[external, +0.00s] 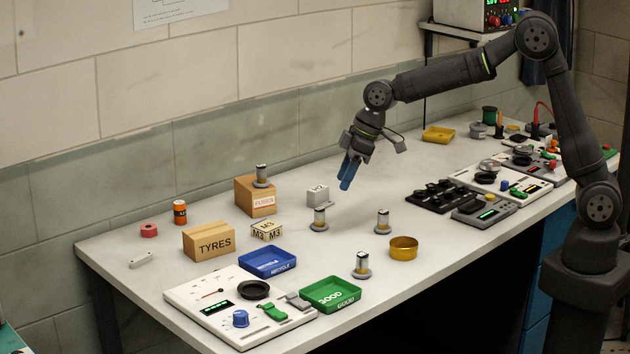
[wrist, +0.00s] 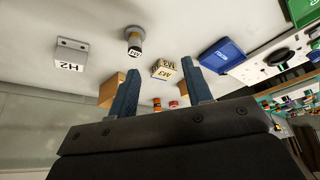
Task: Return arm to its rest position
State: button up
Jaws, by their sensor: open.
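My gripper (external: 348,172) hangs over the middle of the bench, pointing down, with blue fingers. It is clear of the bench top and holds nothing. In the wrist view my gripper (wrist: 160,92) shows its two fingers well apart, with nothing between them but the scene beyond. My arm reaches in from its base at the right of the external view. The nearest objects below it are a grey H2 block (external: 319,196) and a metal cylinder on a round foot (external: 319,219). The H2 block also shows in the wrist view (wrist: 71,55).
A TYRES box (external: 209,241), a FUSES box (external: 256,197), a blue tray (external: 267,262) and a green GOOD tray (external: 330,293) stand to the left. A brass dish (external: 403,248) is near the front. Panels (external: 520,175) crowd the right. Bare bench lies behind the gripper.

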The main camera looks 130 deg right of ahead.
jog(key=shift+a+f, duration=0.25)
jog(key=shift+a, duration=0.6)
